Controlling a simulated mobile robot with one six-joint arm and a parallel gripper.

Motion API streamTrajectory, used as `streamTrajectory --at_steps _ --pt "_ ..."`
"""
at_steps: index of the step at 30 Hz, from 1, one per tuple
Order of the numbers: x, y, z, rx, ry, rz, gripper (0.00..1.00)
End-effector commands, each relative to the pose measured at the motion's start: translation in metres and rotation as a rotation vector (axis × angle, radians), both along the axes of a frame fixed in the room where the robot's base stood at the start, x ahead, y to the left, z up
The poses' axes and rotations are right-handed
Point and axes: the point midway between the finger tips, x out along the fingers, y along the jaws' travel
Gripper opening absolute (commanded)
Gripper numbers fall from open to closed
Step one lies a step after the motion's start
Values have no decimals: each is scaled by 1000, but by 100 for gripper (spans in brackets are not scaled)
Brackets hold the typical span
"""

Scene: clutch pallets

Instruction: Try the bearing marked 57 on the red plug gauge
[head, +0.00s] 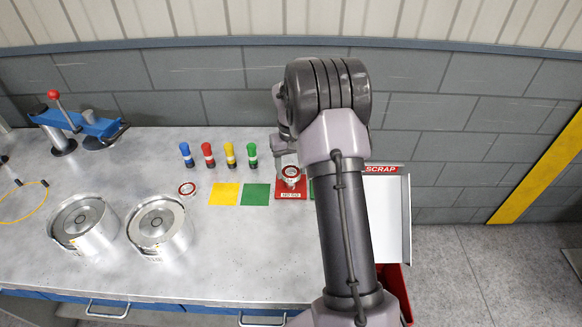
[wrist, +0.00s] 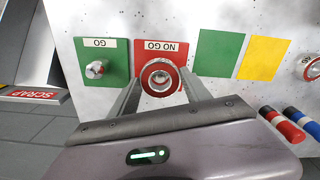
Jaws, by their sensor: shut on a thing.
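A bearing (wrist: 147,72) with a red ring on its face is between the fingers of my gripper (wrist: 161,88), which is shut on it. The number on it is too small to read. It is over the red plate marked NO GO (wrist: 179,49). Something pale shows in its bore; I cannot tell whether it is around the red gauge's plug or above it. In the head view the bearing (head: 290,171) shows over the red plate (head: 290,194), beside my gripper (head: 287,150). The GO plate (wrist: 92,45) has a bare metal plug (wrist: 97,69) standing on it.
Another red-ringed bearing (head: 187,188) lies left of a yellow plate (head: 224,194) and a green plate (head: 255,194). Several coloured-cap posts (head: 208,155) stand behind. Two metal drums (head: 157,225) are at left. A SCRAP tray (head: 392,215) is at right.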

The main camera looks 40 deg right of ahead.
Motion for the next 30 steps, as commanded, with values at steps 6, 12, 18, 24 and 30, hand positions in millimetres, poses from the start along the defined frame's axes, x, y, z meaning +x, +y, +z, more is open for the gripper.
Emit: streamTrajectory --at_steps 6,12,18,24,30 --pt "0 0 0 0 -1 0 2" --pt "0 0 1 0 -1 0 81" --pt "0 0 0 0 -1 0 81" --pt "0 0 0 0 0 0 100" --pt "0 0 0 0 0 0 100"
